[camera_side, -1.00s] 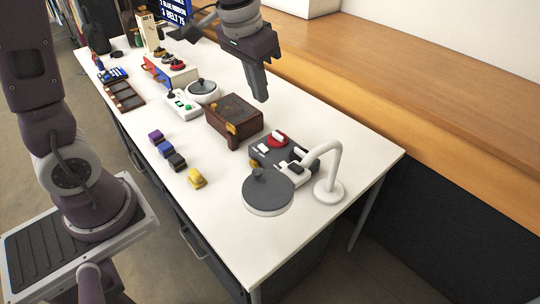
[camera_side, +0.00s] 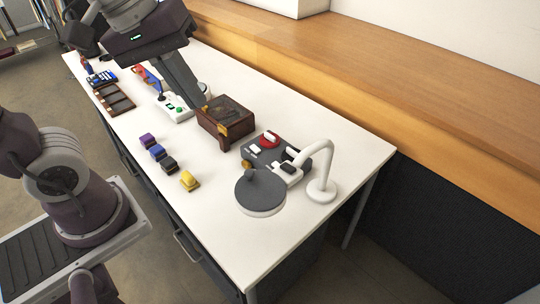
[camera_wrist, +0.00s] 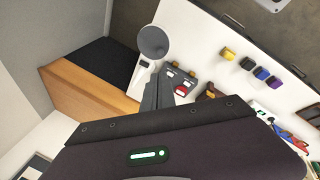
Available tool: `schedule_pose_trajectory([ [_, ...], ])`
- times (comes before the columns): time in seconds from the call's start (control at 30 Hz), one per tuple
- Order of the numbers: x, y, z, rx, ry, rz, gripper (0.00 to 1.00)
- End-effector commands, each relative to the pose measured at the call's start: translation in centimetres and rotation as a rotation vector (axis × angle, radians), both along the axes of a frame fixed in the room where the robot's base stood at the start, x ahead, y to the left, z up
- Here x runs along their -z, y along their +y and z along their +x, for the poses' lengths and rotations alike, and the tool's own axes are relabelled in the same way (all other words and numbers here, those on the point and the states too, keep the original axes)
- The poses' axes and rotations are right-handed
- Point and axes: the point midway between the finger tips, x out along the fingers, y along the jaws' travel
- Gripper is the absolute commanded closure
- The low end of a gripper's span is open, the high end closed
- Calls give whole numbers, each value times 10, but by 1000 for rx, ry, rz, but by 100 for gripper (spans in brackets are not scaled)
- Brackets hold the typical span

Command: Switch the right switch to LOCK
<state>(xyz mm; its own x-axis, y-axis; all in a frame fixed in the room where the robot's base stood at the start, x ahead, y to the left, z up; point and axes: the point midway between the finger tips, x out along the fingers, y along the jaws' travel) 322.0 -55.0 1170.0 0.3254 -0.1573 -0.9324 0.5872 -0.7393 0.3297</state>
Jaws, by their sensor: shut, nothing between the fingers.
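A dark grey switch panel (camera_side: 268,159) lies on the white table, right of centre in the side view. It carries a red round knob (camera_side: 269,139) with a white grip and small white switches, one of them at its left (camera_side: 255,149). The lettering is too small to read. In the wrist view the panel's red knob (camera_wrist: 181,91) shows just right of the fingers, which hide part of the panel.
A wooden box (camera_side: 228,119) with brass fittings stands between my gripper and the panel. A white lamp (camera_side: 322,152) arches at the panel's right, its dark round head (camera_side: 260,187) in front. Small coloured blocks, including a yellow one (camera_side: 189,181), lie on the front side.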

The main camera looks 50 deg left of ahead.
Motion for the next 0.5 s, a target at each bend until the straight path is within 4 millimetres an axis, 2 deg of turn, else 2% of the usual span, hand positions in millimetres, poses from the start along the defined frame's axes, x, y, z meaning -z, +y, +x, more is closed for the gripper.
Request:
schedule_pose_trajectory([
  [0.03, 5, 0, 24, -177, 85, -84, 100],
  [0.17, 30, 6, 89, -744, 293, -261, 100],
  [0.3, 81, 19, 153, -1372, 440, -330, 100],
  [0.4, 123, 31, 189, -1777, 461, -331, 100],
  [0.5, 159, 41, 214, -2087, 424, -326, 100],
])
